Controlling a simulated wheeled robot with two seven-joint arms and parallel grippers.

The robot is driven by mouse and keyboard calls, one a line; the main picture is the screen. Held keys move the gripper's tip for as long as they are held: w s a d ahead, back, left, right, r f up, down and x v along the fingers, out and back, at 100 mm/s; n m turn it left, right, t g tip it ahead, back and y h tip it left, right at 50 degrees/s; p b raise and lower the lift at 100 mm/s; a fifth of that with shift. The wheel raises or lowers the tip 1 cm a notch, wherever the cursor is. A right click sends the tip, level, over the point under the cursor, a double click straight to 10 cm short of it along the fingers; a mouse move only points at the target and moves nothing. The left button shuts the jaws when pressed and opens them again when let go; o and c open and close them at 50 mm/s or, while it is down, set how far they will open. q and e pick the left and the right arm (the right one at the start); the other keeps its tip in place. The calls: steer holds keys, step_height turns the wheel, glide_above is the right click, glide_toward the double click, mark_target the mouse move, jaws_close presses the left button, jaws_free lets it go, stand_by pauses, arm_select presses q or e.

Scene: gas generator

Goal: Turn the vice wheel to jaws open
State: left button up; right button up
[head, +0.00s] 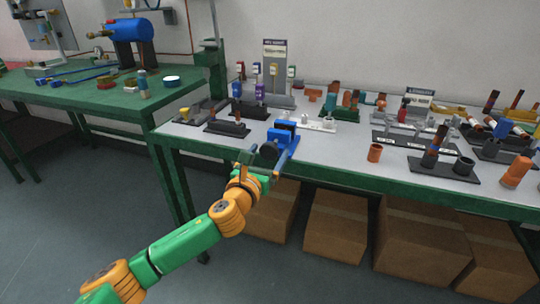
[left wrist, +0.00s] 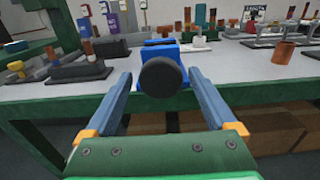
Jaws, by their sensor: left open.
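The blue vice (head: 284,136) sits at the front edge of the grey-topped bench. Its round black wheel (left wrist: 162,77) faces me in the left wrist view; it also shows small in the head view (head: 269,152). My left gripper (left wrist: 158,80) is open, with one blue-grey finger on each side of the wheel. I cannot tell whether the fingers touch the wheel. The vice jaws are mostly hidden behind the wheel. In the head view my left gripper (head: 262,160) is at the bench edge in front of the vice. My right gripper is not in view.
Black holders with fittings (head: 228,128) stand left of the vice, and a white rack (head: 318,124) stands behind right. An orange-brown cup (head: 375,153) stands further right. Cardboard boxes (head: 335,225) lie under the bench. A green workbench (head: 80,100) stands at left.

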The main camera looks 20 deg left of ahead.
arm_select(q)
steer(key=shift+w, duration=0.45)
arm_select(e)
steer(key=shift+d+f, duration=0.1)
arm_select(q)
steer(key=c, duration=1.3)
steer(key=shift+c, duration=0.2)
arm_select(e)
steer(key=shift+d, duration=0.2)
